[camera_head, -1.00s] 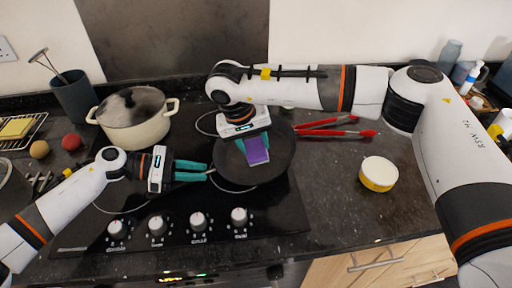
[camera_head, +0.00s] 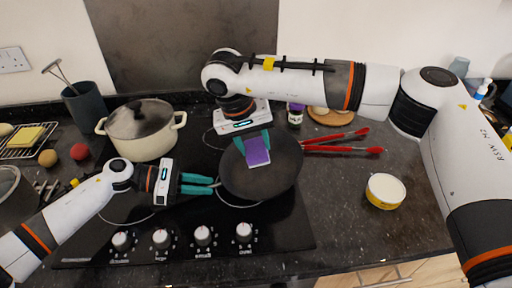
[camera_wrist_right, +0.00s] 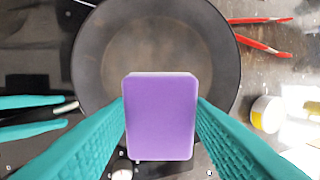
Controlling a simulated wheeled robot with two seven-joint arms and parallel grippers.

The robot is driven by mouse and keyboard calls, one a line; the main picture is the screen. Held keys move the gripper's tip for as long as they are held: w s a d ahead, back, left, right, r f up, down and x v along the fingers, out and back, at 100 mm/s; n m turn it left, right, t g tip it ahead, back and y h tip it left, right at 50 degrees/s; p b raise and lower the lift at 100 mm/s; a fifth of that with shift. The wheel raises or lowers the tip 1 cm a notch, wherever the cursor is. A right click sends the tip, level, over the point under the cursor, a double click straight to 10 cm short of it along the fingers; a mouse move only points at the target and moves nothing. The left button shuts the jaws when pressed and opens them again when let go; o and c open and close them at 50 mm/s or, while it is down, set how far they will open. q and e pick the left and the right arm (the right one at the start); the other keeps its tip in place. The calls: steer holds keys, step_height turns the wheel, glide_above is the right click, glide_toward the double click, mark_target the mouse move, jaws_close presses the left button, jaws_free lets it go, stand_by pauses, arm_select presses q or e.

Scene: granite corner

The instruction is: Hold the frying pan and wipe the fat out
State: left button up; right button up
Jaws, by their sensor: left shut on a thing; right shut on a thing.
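The dark frying pan (camera_head: 278,178) sits on the hob; its inside also shows in the right wrist view (camera_wrist_right: 105,45), with a faint brownish patch on the floor. My left gripper (camera_head: 205,184) is shut on the pan handle (camera_head: 216,184) at the pan's left; its teal fingers and the dark handle show at the left of the right wrist view (camera_wrist_right: 62,112). My right gripper (camera_head: 254,145) is shut on a purple sponge (camera_head: 257,154), held over the pan. The sponge (camera_wrist_right: 160,115) lies between both teal fingers in the wrist view. Whether it touches the pan floor cannot be told.
A lidded cream pot (camera_head: 150,140) stands at the back left of the hob. Red tongs (camera_head: 340,142) lie right of the pan. A yellow-and-white tub (camera_head: 384,192) stands further right. Control knobs (camera_head: 203,236) line the hob's front. The counter between tub and hob is clear.

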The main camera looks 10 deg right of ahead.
arm_select(q)
steer(key=shift+s+f, duration=0.1)
steer(key=shift+f, duration=0.2)
steer(key=o, duration=0.8)
steer(key=shift+o, duration=0.2)
steer(key=shift+r, duration=0.1)
steer(key=shift+a, duration=0.1)
steer(key=v, duration=1.2)
